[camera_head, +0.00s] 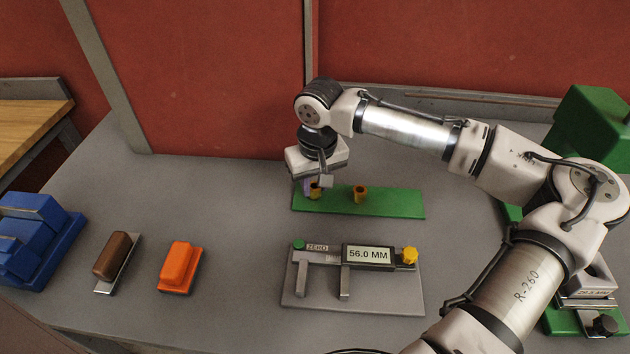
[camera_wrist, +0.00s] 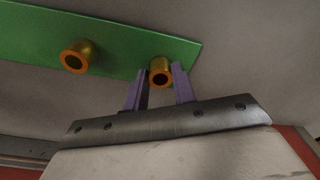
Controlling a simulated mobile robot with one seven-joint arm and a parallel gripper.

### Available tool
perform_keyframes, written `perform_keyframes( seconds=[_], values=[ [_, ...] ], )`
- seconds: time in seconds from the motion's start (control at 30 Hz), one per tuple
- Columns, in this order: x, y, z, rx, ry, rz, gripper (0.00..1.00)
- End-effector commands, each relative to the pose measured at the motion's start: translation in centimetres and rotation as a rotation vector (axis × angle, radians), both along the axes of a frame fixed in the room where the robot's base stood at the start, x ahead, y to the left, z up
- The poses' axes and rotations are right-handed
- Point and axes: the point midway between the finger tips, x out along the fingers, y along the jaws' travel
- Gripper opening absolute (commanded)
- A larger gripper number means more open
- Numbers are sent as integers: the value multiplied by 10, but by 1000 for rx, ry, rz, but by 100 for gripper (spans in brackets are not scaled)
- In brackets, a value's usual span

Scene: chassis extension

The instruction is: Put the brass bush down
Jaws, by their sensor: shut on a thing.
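My gripper (camera_head: 314,184) is over the left end of a green strip (camera_head: 395,204) in the head view. Its purple fingers (camera_wrist: 160,84) are shut on a brass bush (camera_head: 316,192), which also shows between them in the wrist view (camera_wrist: 160,71). The held bush looks upright, with its open end toward the wrist camera. I cannot tell whether its base touches the strip. A second brass bush (camera_head: 360,193) stands on the strip to the right; in the wrist view it is at the left (camera_wrist: 76,57).
A caliper gauge (camera_head: 369,255) reading 56.0 MM lies on a grey plate in front of the strip. An orange block (camera_head: 181,267), a brown-handled tool (camera_head: 113,256) and blue blocks (camera_head: 35,237) are at the left. Green equipment stands at the right. Bare table lies left of the strip.

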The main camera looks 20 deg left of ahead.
Motion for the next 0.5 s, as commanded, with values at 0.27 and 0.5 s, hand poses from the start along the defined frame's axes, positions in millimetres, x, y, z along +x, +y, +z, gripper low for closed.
perform_keyframes(
  seconds=[0.27,0.5],
  values=[
    [0,0,-3,1,1,0,38],
    [0,0,-2,0,0,0,48]
  ],
)
